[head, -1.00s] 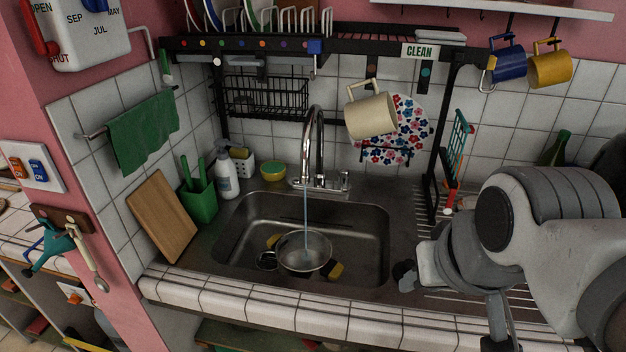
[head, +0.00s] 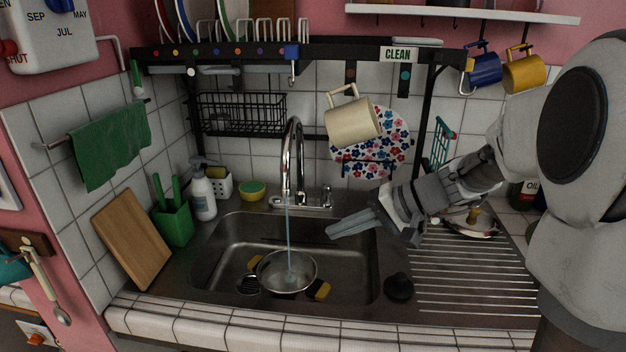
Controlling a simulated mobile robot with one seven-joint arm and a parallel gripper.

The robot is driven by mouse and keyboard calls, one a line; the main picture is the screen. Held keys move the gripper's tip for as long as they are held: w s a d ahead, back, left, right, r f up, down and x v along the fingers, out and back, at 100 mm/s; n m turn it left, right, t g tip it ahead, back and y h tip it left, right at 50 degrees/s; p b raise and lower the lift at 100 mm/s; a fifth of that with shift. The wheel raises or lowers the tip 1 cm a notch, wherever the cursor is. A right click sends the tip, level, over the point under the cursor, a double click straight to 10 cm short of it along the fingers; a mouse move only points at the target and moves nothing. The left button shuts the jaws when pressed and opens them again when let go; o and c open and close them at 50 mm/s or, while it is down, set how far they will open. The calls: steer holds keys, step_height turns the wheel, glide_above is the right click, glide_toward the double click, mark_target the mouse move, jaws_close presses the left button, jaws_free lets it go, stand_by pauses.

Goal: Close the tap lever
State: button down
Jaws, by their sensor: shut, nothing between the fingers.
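The chrome tap (head: 291,155) stands behind the sink (head: 340,275), its tall spout curving over the basin. A stream of water runs from it into a metal strainer bowl (head: 287,271). The small tap lever (head: 327,198) appears at the right end of the tap's base, too small to read its exact position. My gripper (head: 335,231) is shut and empty. Its fingers point left over the right side of the basin, in front of and a little below the lever in the picture, apparently not touching it.
A cream mug (head: 352,121) hangs from the black rack (head: 330,56) above and behind my gripper. A black plug (head: 398,287) lies right of the basin by the ribbed drainboard (head: 470,280). A green cutlery holder (head: 172,224) and spray bottle (head: 203,195) stand left.

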steer(key=w+d+f+m+t+b, duration=0.1)
steer(key=w+d+f+m+t, duration=0.1)
steer(key=w+d, duration=0.3)
steer(key=w+d+f+m+t+y+b, duration=0.1)
steer(key=w+d+f+m+t, duration=0.1)
steer(key=w+d+f+t, duration=0.2)
steer(key=w+d+f+m+t+y+b, duration=0.1)
steer(key=w+d+f+m+t, duration=0.1)
steer(key=w+d+f, duration=0.3)
steer(key=shift+w+d+t, duration=0.25)
steer(key=shift+w+t, duration=0.05)
steer(key=shift+w, duration=0.3)
steer(key=shift+w+d+t, duration=0.25)
steer(key=shift+w+t, duration=0.05)
steer(key=shift+w, duration=0.3)
glide_toward(327, 195)
steer(key=w, duration=0.3)
steer(key=shift+a+f+b, duration=0.2)
steer(key=shift+a+f, duration=0.05)
steer(key=shift+a, duration=0.55)
steer(key=shift+a+f+b, duration=0.2)
steer(key=shift+a, duration=0.6)
